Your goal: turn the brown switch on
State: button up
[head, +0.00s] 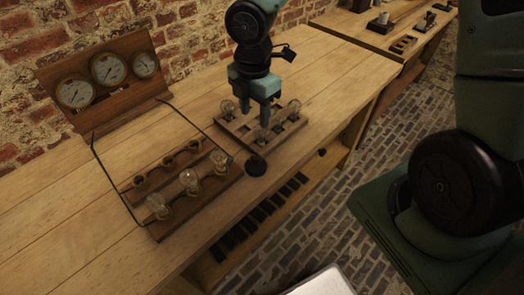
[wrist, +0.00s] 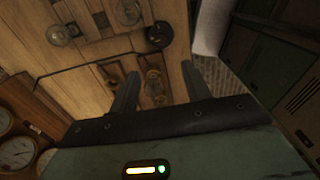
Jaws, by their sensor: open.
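In the wrist view the two fingers of my gripper (wrist: 160,71) are spread apart. A round black piece (head: 255,165) sits at the front right of the left rack and also shows in the wrist view (wrist: 160,34). I cannot make out for sure which part is the brown switch, or its setting.
Dark wires cross the bench. The bench top (head: 60,235) is clear at the far left. Another bench (head: 350,22) stands back right.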

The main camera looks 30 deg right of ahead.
aim_at(256, 157)
notch_tip(256, 157, down, 16)
jog(key=b, duration=0.2)
jog(key=shift+a+f+b, duration=0.1)
jog(key=shift+b, duration=0.2)
jog(key=shift+c, duration=0.3)
jog(key=c, duration=0.9)
